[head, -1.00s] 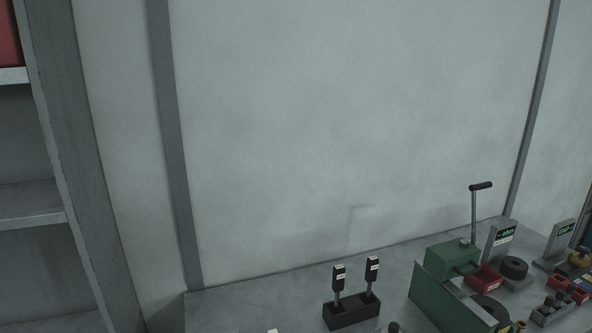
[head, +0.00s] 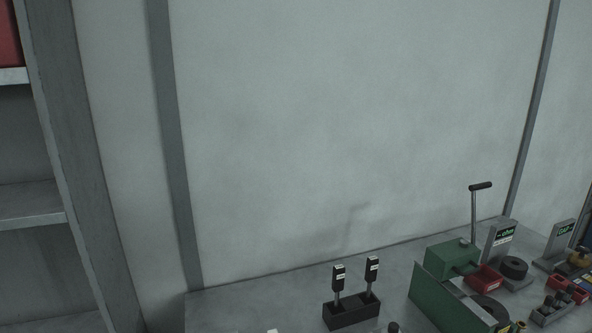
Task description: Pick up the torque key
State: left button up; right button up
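Two black-handled tools with small white labels stand upright in a black block on the grey bench. One is the left tool (head: 338,280), the other the right tool (head: 372,270). They look like keys, but the labels are too small to read, so I cannot tell which is the torque key. The black block (head: 350,315) holds both by their metal shafts. Neither of my grippers is in the head view.
A green machine (head: 447,285) with an upright lever (head: 474,215) stands right of the block. Red bins (head: 487,278) and small parts lie further right. The grey bench (head: 240,307) is mostly clear at left. A shelf (head: 35,205) stands at far left.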

aim_at(339, 271)
jog(key=i+l, duration=0.2)
jog(key=l, duration=0.15)
jog(key=i+l+u, duration=0.1)
jog(key=l, duration=0.3)
jog(key=i+l, duration=0.3)
jog(key=l+u, duration=0.05)
jog(key=l, duration=0.05)
